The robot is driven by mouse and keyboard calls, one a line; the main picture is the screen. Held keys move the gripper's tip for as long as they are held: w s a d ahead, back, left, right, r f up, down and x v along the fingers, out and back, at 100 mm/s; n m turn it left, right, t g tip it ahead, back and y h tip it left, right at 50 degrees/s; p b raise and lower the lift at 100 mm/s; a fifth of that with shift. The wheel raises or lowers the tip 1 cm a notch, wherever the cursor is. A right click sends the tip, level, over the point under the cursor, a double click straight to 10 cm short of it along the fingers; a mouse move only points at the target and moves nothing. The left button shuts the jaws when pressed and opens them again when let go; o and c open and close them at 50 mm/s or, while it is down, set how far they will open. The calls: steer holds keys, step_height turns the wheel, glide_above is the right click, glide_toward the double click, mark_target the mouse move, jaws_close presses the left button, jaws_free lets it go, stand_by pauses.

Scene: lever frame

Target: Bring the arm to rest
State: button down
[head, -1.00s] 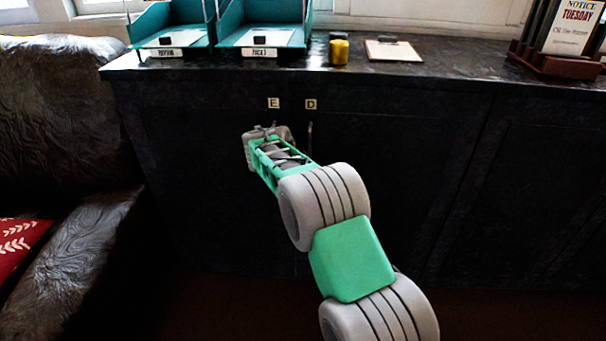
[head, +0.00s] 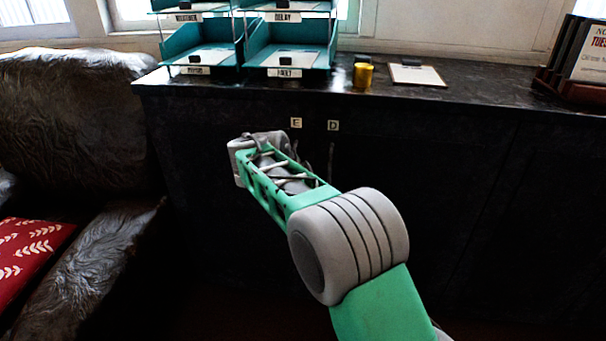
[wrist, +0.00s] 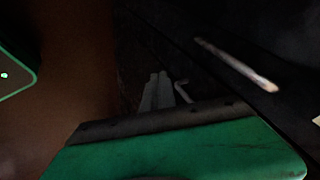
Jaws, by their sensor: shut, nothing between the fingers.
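My gripper shows in the wrist view (wrist: 157,76) as two pale fingers close together, shut and empty. In the head view my green and grey arm reaches forward from the lower right. Its far end stands in front of the dark cabinet (head: 450,180), just left of and below the label E (head: 296,123). The fingers cannot be made out there. In the wrist view a pale bar, perhaps a handle (wrist: 238,65), lies to the right of the fingers and apart from them.
Teal letter trays (head: 205,62), a yellow cylinder (head: 363,76) and a clipboard (head: 417,75) stand on the cabinet top. A label D (head: 333,125) is on its front. A dark sofa (head: 75,110) with a red cushion (head: 30,255) is at left. The cabinet front at right is clear.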

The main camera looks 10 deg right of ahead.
steer(key=s+d+r+n+y+p, duration=0.25)
steer(key=s+r+n+p, duration=0.65)
steer(key=s+r+p, duration=0.45)
steer(key=s+a+r+n+g+y+p, duration=0.1)
steer(key=s+n+p, duration=0.4)
steer(key=s, duration=1.3)
steer(key=a+r+n+y, duration=0.1)
steer(key=a+n, duration=0.1)
steer(key=n, duration=0.2)
steer(key=shift+s+a+r+g+y+p, duration=0.2)
steer(key=shift+r+g+y+p, duration=0.1)
steer(key=shift+g+y, duration=0.1)
steer(key=shift+d, duration=0.15)
stand_by(2.0)
